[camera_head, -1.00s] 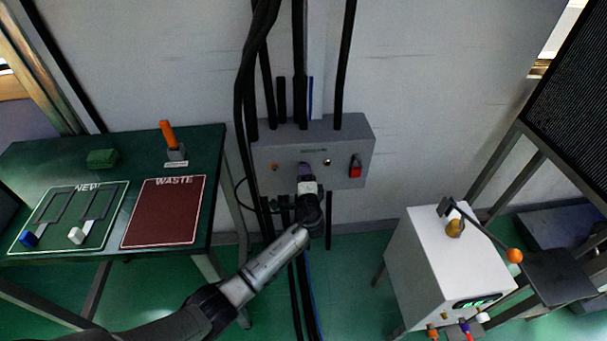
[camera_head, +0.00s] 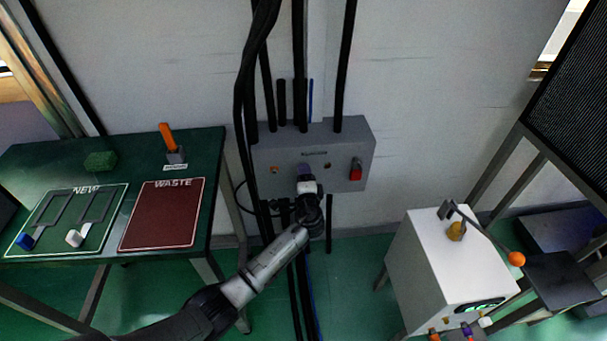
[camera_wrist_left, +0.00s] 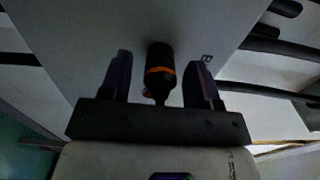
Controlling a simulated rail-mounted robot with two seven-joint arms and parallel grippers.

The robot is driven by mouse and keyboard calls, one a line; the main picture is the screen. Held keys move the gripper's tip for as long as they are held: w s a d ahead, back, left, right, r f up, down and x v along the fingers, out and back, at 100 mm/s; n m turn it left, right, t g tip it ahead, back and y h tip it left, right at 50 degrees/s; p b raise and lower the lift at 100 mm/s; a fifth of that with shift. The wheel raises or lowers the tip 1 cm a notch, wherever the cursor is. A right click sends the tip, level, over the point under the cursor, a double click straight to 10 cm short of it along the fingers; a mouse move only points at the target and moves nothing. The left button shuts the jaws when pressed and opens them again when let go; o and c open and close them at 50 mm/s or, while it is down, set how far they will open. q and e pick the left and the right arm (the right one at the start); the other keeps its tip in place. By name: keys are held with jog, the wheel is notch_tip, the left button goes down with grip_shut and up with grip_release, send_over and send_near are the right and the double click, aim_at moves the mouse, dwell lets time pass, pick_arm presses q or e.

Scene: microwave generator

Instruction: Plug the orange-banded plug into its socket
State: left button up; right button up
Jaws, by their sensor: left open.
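The plug (camera_wrist_left: 160,75), black with an orange band, stands out from the grey wall box (camera_head: 340,145) between my left gripper's fingers in the left wrist view. My left gripper (camera_wrist_left: 160,85) is open, with a finger on each side of the plug and a gap on both sides. In the head view my left gripper (camera_head: 305,176) is at the front face of the box and hides the plug. How deep the plug sits and the socket opening are hidden. My right gripper is not in view.
Black cables (camera_head: 265,70) run down the wall behind and beside the box. A red padlock-like part (camera_head: 355,170) is on the box's right side. A green table (camera_head: 205,150) stands left, a white cabinet (camera_head: 420,270) right.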

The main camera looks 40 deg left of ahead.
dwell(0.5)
pick_arm(q)
grip_shut()
dwell(0.5)
jog(key=shift+d+r, duration=0.1)
jog(key=shift+s+d, duration=0.1)
jog(key=shift+s, duration=0.05)
jog(key=shift+s+d+p, duration=0.4)
jog(key=shift+s+d, duration=0.05)
jog(key=shift+s, duration=0.05)
jog(key=shift+s+d, duration=0.2)
jog(key=shift+d, duration=0.1)
